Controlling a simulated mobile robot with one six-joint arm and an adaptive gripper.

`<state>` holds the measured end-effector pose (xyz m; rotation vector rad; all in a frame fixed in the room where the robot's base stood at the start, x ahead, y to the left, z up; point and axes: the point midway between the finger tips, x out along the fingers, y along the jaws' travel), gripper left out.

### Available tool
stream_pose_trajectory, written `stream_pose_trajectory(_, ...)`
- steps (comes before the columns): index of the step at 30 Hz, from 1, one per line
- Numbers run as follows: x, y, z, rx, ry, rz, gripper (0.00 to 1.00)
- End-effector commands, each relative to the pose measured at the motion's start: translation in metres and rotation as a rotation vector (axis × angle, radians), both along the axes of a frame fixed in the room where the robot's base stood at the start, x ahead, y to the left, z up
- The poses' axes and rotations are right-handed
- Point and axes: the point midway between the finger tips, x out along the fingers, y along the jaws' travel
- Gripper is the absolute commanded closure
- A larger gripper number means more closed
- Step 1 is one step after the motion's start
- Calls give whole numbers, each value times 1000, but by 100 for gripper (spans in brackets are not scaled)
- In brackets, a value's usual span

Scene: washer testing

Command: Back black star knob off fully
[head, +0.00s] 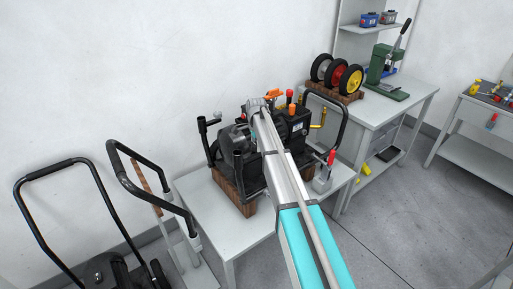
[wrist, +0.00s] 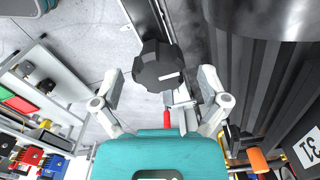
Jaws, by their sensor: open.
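The black star knob (wrist: 158,64) shows in the wrist view, dark and lobed with a small light mark on its face. My gripper (wrist: 160,78) is open, with one pale finger to the left of the knob and one to the right. A visible gap lies between the knob and each finger, and nothing is held. In the head view my arm reaches over the black machine (head: 222,158) on the table and hides the knob; I cannot make out the gripper's fingers there.
The machine sits on wooden blocks (head: 236,196) on a light table (head: 205,205). A red-handled part (wrist: 167,118) shows below the knob in the wrist view. Dark ribbed casing fills that view's right side. A bench with wheels (head: 335,73) and a green press (head: 385,68) stands behind right.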

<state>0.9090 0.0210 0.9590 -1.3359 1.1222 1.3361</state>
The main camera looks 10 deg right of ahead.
Motion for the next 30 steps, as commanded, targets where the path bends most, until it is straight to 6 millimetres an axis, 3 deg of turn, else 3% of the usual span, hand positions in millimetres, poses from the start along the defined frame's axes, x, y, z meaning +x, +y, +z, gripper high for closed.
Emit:
stream_pose_trajectory(10, 0, 0, -1, 0, 0, 0, 8)
stream_pose_trajectory(23, 0, 0, -1, 0, 0, 0, 88)
stream_pose_trajectory(30, 0, 0, -1, 0, -1, 12, 88)
